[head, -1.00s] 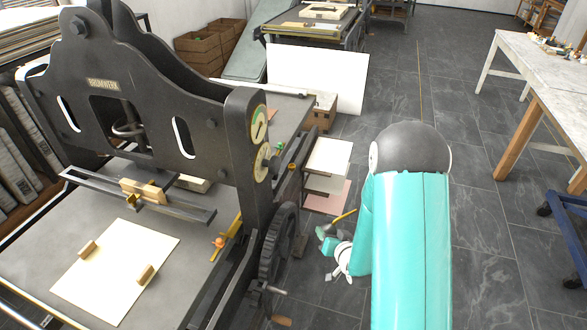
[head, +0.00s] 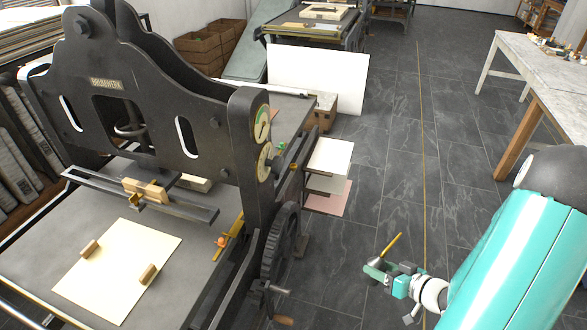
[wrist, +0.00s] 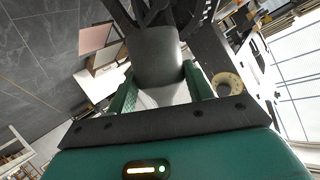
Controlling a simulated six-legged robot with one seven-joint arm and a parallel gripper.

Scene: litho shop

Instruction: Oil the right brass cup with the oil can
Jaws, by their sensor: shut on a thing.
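My gripper (head: 388,275) is shut on the oil can (head: 374,270) above the floor, to the right of the press. Its yellow spout (head: 391,246) slants up and right. In the wrist view the can's grey body (wrist: 158,62) sits between the two green fingers. A small yellow brass-coloured fitting (head: 294,166) shows at the right side of the press, and a brass-coloured piece (head: 136,202) on its crossbar. I cannot tell which is the right brass cup. The can is well apart from both.
The dark press (head: 100,60) with its handwheel (head: 280,245) fills the left. A worktable (head: 550,75) stands at the right. Open tiled floor (head: 400,150) lies between.

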